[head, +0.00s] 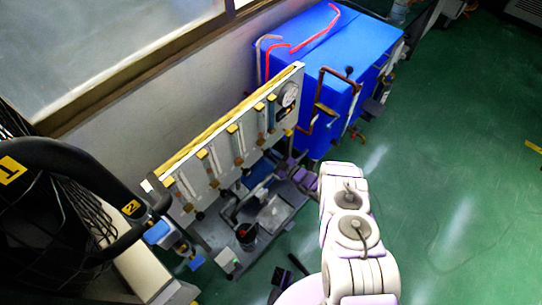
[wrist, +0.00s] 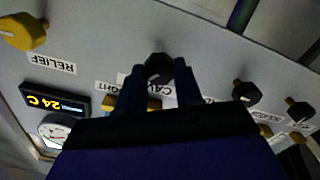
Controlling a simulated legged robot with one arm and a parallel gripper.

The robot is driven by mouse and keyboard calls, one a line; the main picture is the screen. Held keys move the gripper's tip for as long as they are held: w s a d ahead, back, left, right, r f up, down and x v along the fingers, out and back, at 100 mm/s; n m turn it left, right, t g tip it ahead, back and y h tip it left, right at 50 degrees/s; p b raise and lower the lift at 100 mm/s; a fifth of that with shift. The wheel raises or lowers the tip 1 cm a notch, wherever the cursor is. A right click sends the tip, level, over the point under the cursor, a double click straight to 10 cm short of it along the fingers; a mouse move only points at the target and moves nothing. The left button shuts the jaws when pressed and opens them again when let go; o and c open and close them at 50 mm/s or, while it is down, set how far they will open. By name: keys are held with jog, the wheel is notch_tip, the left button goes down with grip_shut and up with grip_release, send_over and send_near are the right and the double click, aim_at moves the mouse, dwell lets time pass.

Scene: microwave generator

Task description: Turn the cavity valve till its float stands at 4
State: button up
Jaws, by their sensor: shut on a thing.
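In the wrist view the panel appears upside down. A black valve knob (wrist: 159,68) stands between the two dark fingers of my gripper (wrist: 158,82), which is shut on it. In the head view the grey-white panel (head: 222,150) carries several upright flow tubes with yellow fittings. My arm reaches to the panel's lower right, where my gripper is hard to make out. The floats and scale numbers are too small to read, and the cavity tube is outside the wrist view.
In the wrist view a yellow RELIEF knob (wrist: 24,32), a display reading 24 C (wrist: 54,101) and a round gauge (wrist: 56,132) are at left. Two black knobs (wrist: 246,91) (wrist: 299,110) are at right. A blue box (head: 335,55) adjoins the panel; green floor (head: 460,180) is clear at right.

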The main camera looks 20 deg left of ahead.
jog(key=shift+f+n, duration=0.1)
jog(key=shift+n, duration=0.5)
jog(key=o, duration=1)
jog(key=shift+n, duration=0.3)
jog(key=shift+o, duration=0.2)
jog(key=shift+d, duration=0.1)
jog(key=p+v, duration=0.1)
jog(key=v, duration=1.6)
jog(key=shift+d, duration=0.15)
